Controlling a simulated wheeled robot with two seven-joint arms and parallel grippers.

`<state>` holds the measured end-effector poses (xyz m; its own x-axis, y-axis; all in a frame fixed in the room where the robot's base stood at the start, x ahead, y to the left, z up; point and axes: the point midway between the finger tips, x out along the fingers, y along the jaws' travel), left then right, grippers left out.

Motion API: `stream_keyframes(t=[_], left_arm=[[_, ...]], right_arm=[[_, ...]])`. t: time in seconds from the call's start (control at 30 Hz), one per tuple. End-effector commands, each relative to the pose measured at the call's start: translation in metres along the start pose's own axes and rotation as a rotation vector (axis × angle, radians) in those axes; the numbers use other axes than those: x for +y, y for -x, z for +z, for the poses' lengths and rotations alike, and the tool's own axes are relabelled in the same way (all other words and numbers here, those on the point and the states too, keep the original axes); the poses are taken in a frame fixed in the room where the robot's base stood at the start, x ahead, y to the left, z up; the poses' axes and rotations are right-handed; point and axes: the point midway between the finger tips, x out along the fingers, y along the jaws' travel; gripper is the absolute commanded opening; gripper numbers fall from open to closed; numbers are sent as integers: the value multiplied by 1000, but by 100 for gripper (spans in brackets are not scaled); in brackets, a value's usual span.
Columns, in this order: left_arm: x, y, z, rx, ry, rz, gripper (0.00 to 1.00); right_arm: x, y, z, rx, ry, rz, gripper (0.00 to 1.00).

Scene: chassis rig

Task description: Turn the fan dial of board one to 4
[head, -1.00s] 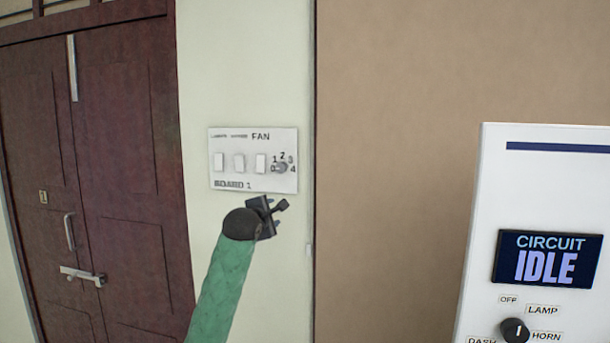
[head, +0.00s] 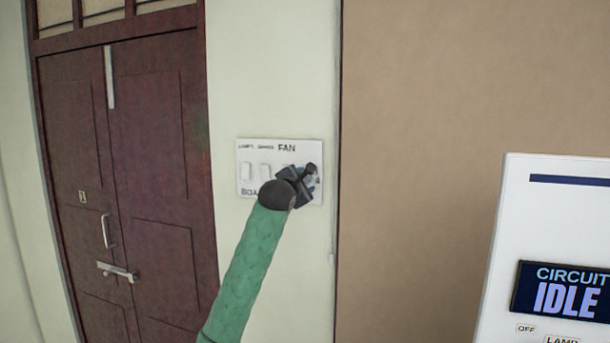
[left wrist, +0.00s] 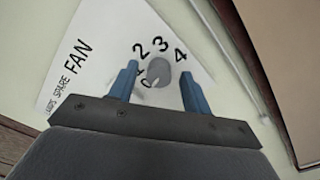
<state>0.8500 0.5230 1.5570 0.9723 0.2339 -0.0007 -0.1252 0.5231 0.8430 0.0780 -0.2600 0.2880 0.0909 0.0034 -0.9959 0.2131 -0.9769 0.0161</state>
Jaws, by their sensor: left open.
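Board one (head: 245,152) is a white wall panel with switches and the FAN label. In the head view my left gripper (head: 310,180) is in front of its right part and hides the fan dial. In the left wrist view the grey fan dial (left wrist: 158,70) shows between the two blue fingers of my left gripper (left wrist: 160,85), with numbers 0 to 4 around it. The fingers are open, one on each side of the dial, and I see a gap to it. I cannot tell how far the fingertips are from the board. The dial's pointer seems to be toward the lower left, near 0. My right gripper is not in view.
A dark red double door (head: 140,190) with handles is at the left. A white console (head: 560,220) with a screen reading CIRCUIT IDLE (head: 567,291) stands at the right. A brown wall panel (head: 430,130) lies between. The wall around the board is clear.

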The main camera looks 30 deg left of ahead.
Motion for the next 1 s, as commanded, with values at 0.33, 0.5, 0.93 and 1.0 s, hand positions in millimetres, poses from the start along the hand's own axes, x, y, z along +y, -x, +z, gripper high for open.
stream_keyframes(t=[0.33,0.5,0.93,1.0], left_arm=[[-1,-8,-1,0,0,0,49],[-1,-8,0,0,0,0,31],[-2,-8,-1,-1,-22,0,4],[-2,-8,-1,-1,-45,0,4]], right_arm=[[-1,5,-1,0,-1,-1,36],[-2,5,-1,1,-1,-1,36],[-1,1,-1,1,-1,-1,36],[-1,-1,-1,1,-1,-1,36]])
